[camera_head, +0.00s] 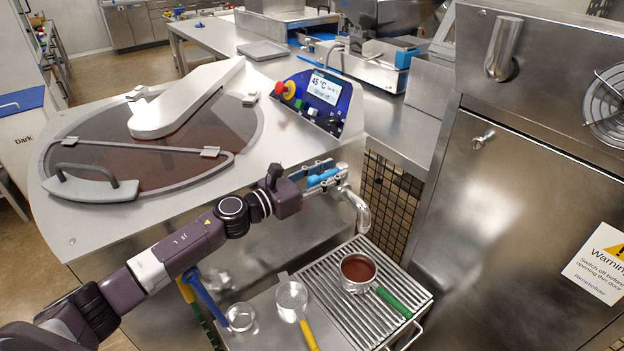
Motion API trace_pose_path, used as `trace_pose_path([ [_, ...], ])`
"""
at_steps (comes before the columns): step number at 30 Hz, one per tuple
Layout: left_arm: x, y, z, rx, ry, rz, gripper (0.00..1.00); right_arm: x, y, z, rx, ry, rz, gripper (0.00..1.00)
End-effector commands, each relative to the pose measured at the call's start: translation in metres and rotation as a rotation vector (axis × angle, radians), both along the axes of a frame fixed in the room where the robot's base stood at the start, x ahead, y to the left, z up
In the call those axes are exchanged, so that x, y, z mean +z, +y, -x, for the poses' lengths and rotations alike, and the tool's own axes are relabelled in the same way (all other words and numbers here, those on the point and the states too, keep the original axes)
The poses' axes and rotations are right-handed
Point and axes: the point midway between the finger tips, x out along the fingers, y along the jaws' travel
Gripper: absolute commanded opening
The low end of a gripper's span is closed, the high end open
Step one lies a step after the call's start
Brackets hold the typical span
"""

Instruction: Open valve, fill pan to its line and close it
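The pan (358,285) is a small metal pan with a green handle (394,302). It stands upright on the ribbed grate below the curved metal spout (359,212), with brown liquid (358,267) inside. I cannot make out a fill line or a falling stream. The valve has a blue lever (326,177) beside the spout pipe, at the front of the tempering machine. My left gripper (314,172) is at the lever, its fingers close to it. The fingers are too small to tell whether they grip it. My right gripper is out of view.
The ribbed grate (335,304) has free room around the pan. Left of it are a yellow-handled strainer (291,297) and a small clear cup (240,317). The lidded bowl (185,140) and control panel (322,92) are above. A steel cabinet (520,215) stands at right.

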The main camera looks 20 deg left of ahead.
Motion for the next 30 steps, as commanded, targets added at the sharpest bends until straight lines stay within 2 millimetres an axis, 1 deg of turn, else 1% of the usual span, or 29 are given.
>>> trace_pose_path([
  [12,-0.002,0.033,0.058,0.0,0.004,-0.003,0.32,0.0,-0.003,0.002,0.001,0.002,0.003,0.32],
  [18,-0.001,0.048,0.081,0.001,0.003,-0.002,0.32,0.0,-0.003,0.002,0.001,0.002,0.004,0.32],
  [24,-0.001,0.055,0.094,0.001,0.002,0.0,0.32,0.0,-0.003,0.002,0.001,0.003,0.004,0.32],
  [30,0.0,0.058,0.098,0.001,0.0,-0.001,0.32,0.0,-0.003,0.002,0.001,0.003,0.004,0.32],
])
